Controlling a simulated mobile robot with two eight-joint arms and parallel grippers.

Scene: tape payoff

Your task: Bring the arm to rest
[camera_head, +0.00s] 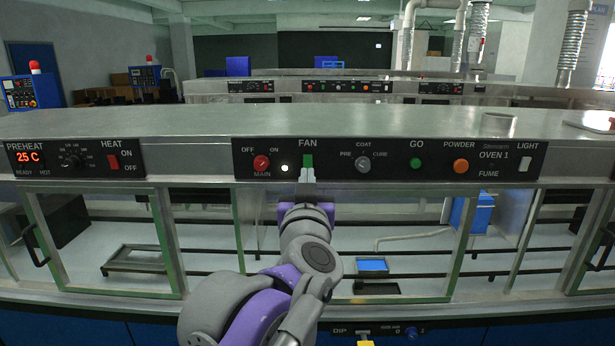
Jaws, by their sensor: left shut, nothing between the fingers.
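My left arm comes up from the bottom of the head view and reaches forward to the oven's control panel. My left gripper (307,173) is shut and empty, its fingertips just below the green FAN switch (308,160). I cannot tell whether the tips touch the switch. My right gripper is not in view.
The black panel (335,172) also carries a red MAIN knob (261,163), a lit white lamp (285,168), a COAT/CURE knob (362,164), a green GO button (415,163) and an orange POWDER button (461,166). Framed glass openings lie below; the metal top (200,122) is mostly clear.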

